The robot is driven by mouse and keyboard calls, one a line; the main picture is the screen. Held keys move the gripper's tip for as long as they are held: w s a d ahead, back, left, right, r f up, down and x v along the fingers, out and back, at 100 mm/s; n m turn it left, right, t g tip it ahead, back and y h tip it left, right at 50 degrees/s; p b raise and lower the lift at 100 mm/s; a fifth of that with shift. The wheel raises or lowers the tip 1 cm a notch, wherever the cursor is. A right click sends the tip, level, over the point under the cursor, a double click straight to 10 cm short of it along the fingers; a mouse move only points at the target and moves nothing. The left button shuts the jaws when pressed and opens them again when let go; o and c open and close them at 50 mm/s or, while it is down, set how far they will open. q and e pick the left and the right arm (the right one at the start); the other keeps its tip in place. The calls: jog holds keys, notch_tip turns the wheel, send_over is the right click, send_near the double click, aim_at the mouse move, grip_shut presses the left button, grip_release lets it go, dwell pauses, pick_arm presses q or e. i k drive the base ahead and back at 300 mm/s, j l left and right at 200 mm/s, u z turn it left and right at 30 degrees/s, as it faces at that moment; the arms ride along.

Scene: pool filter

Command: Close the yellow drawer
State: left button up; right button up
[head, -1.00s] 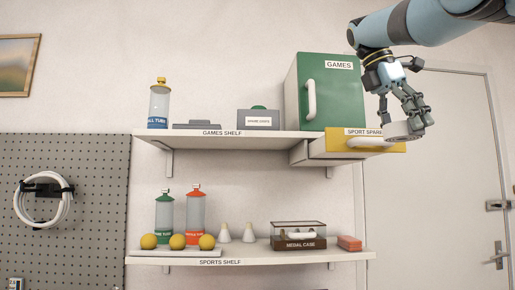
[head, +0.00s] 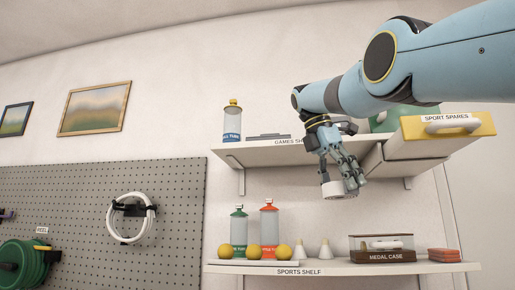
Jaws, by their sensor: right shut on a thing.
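The yellow drawer (head: 481,131), labelled SPORT SPARES with a pale bar handle (head: 452,126), is under the right end of the games shelf. It stands pulled out, its front well forward of its white housing (head: 386,169). My right gripper (head: 345,184) hangs to the left of the drawer, apart from it, in front of the wall between the two shelves. It is shut on a small white round object (head: 334,190). My arm hides part of the games shelf and most of the green games box (head: 384,122). My left gripper is not in view.
The games shelf (head: 245,156) holds a clear tube (head: 232,124) and a flat grey item (head: 268,136). The sports shelf (head: 340,269) below holds bottles, yellow balls and a medal case (head: 381,249). A pegboard (head: 90,200) is at left.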

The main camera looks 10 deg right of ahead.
aim_at(427, 136)
jog(key=u, duration=0.4)
jog(key=l+u, duration=0.1)
jog(key=u, duration=0.3)
jog(key=l+u, duration=0.1)
jog(key=u, duration=0.7)
jog(key=l+u, duration=0.2)
jog(key=l+z, duration=0.1)
jog(key=z, duration=0.25)
jog(key=l+z, duration=0.15)
jog(key=z, duration=0.25)
jog(key=l+z, duration=0.1)
jog(key=z, duration=0.25)
